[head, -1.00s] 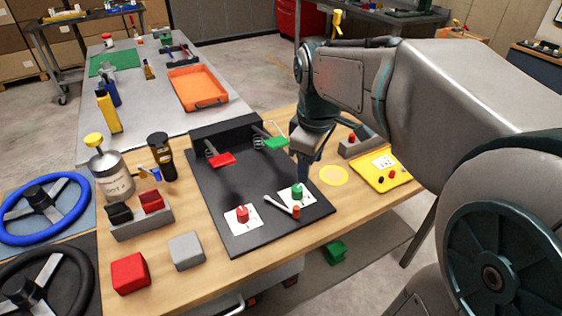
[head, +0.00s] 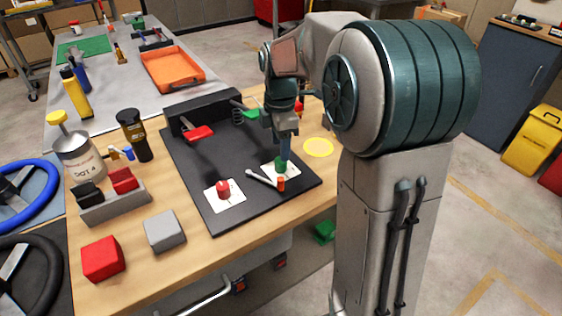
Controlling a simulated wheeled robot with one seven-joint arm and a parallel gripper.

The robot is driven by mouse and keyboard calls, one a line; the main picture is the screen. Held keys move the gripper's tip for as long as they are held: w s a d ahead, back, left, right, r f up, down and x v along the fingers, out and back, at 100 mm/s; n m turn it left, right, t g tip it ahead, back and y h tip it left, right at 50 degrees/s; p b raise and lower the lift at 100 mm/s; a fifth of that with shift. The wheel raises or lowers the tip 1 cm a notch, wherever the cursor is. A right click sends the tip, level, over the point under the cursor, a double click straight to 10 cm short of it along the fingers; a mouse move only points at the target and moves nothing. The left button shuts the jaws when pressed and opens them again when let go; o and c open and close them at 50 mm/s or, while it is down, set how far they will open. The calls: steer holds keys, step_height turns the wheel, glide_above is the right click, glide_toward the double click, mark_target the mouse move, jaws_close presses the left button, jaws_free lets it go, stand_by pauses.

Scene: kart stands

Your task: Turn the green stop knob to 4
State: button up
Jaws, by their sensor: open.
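The green stop knob (head: 281,168) sits on a white dial card on the black pedal board (head: 222,222), near its right front corner. My gripper (head: 284,158) points down right above it, fingers at or around the knob's top. It is open, and I cannot tell whether the fingers touch the knob. The knob's pointer and the dial's numbers are too small or covered to read. A red knob (head: 223,188) sits on another white card to the left.
A red pedal (head: 200,133) and a green pedal (head: 252,113) stand at the board's back. A yellow disc (head: 318,147) lies to the right. A grey block (head: 165,231), a red block (head: 103,259) and a grey switch holder (head: 117,207) are at the left.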

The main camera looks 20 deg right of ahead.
mark_target(281, 165)
step_height(281, 165, down, 6)
steer(key=shift+r, duration=0.1)
steer(key=c, duration=1)
